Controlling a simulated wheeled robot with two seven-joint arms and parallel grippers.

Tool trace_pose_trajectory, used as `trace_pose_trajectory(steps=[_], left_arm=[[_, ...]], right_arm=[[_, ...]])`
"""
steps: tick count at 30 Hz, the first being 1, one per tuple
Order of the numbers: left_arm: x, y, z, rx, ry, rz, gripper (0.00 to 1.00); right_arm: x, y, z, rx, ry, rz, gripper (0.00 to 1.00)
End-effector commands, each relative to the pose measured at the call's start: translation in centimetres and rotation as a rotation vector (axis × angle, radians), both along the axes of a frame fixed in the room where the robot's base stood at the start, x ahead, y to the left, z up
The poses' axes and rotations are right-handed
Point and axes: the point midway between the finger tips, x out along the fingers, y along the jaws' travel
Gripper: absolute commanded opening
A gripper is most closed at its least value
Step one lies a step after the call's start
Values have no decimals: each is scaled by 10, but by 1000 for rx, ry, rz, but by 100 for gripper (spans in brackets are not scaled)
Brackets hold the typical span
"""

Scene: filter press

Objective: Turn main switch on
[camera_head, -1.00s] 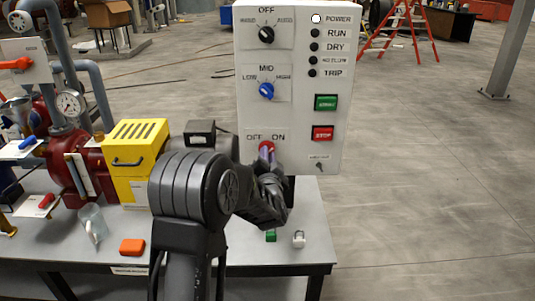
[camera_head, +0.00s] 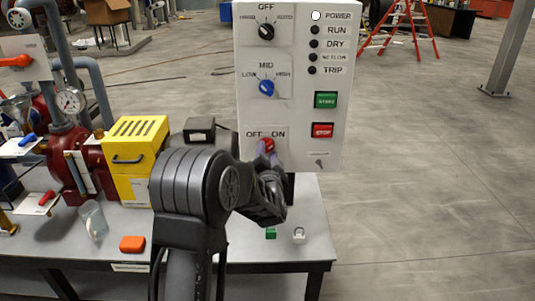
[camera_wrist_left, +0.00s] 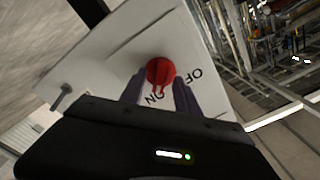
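The main switch is a red rotary knob (camera_head: 266,145) low on the white control panel (camera_head: 220,136), under the printed OFF and ON marks. In the left wrist view the red knob (camera_wrist_left: 160,71) sits between my two fingers, and its grip bar points to the ON print. My left gripper (camera_head: 268,154) is at the knob from below; in the left wrist view its fingers (camera_wrist_left: 158,90) straddle the knob and look apart, with small gaps beside it. My arm hides part of the panel's lower left. My right gripper is not in view.
The panel also carries a black selector (camera_head: 266,32), a blue selector (camera_head: 266,87), a green button (camera_head: 326,100), a red button (camera_head: 322,130) and a lit POWER lamp (camera_head: 316,15). A yellow box (camera_head: 135,160) and red pump stand left on the table.

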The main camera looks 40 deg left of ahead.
Motion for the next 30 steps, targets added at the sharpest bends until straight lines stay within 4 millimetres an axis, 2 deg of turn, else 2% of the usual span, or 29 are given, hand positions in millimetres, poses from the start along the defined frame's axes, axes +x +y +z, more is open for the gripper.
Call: trace_pose_trajectory(steps=[5,18,30], left_arm=[[-7,-6,0,-2,-1,0,38],[-58,-44,-1,-2,1,-1,38],[-62,-47,0,0,0,0,38]], right_arm=[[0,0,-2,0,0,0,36],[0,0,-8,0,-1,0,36],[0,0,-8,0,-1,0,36]])
